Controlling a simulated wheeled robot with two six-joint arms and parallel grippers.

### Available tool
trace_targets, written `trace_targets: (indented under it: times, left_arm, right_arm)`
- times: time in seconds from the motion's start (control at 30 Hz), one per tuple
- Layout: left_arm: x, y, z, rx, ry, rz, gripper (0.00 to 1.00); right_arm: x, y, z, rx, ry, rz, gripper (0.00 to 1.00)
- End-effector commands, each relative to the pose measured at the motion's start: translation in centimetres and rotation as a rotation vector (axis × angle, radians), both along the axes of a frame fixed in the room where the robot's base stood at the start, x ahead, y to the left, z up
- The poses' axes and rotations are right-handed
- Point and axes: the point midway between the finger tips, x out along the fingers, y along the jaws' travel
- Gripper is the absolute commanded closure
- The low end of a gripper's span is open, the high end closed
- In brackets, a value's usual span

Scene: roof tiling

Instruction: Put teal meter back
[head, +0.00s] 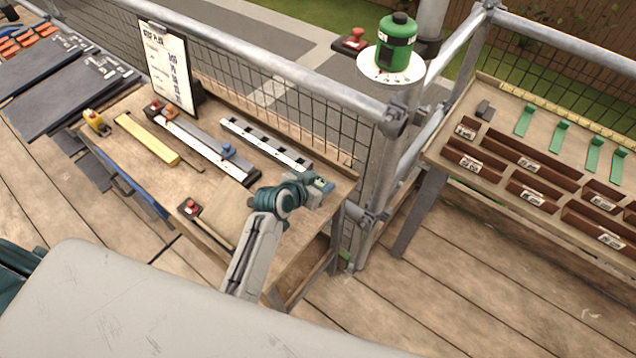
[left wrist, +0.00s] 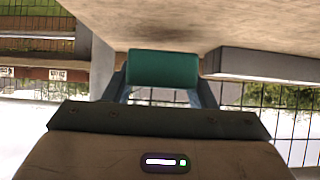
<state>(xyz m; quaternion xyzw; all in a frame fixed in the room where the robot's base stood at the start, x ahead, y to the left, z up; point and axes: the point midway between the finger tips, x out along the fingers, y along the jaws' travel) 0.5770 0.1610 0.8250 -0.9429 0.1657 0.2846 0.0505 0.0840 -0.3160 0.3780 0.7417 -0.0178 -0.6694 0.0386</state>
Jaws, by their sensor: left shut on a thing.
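The teal meter (left wrist: 162,68) shows in the left wrist view as a plain teal block between the two fingers. My left gripper (head: 326,186) is shut on it, near the right end of the wooden workbench (head: 222,205). In the head view the meter is small and mostly hidden by the gripper, so I cannot tell whether it touches the bench. In the left wrist view the gripper (left wrist: 163,95) has a wooden surface close to it. My right gripper is not in view.
The bench holds a clipboard (head: 168,68), a yellow bar (head: 147,138), long rails (head: 205,143), a black-and-white strip (head: 265,145) and a red-topped tool (head: 190,207). Mesh railing runs behind. A green canister (head: 397,45) stands on a round plate. A rack with brown bins (head: 535,175) is at right.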

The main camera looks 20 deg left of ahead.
Motion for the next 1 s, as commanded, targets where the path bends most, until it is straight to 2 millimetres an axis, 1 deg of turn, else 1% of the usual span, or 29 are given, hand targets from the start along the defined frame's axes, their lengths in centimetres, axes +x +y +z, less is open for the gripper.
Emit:
trace_targets:
  times: [0.03, 0.17, 0.4, 0.5, 0.53, 0.6, 0.63, 0.87, 1.0]
  left_arm:
    - [0.0, 0.0, -0.5, 0.0, 0.003, 0.0, 0.74]
    - [0.0, 0.0, -1.6, 0.0, 0.0, 0.0, 0.74]
    - [0.0, 0.0, -1.7, 0.0, -0.001, 0.001, 0.74]
    - [0.0, 0.0, -2.0, 0.0, -0.001, 0.001, 0.74]
    - [0.0, 0.0, -2.0, 0.0, -0.001, 0.0, 0.45]
    - [-0.1, 0.0, -1.9, 0.0, -0.001, 0.0, 0.32]
    - [-0.1, 0.0, -1.9, 0.0, -0.001, 0.0, 0.28]
    - [-0.1, 0.0, -1.9, 0.0, -0.001, 0.0, 0.28]
    - [-0.3, 0.1, -1.5, 0.0, -0.001, 0.0, 0.28]
  right_arm:
    - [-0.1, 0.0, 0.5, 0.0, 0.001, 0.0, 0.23]
    - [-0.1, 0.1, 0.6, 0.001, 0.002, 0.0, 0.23]
    - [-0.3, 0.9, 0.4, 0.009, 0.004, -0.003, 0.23]
    - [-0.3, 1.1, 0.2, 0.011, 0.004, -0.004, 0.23]
    - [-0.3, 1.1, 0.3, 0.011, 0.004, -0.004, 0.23]
    - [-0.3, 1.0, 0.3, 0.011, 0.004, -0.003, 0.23]
    - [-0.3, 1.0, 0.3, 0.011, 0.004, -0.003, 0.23]
    - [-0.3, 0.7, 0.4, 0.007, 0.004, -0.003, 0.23]
    - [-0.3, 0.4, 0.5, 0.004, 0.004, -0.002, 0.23]
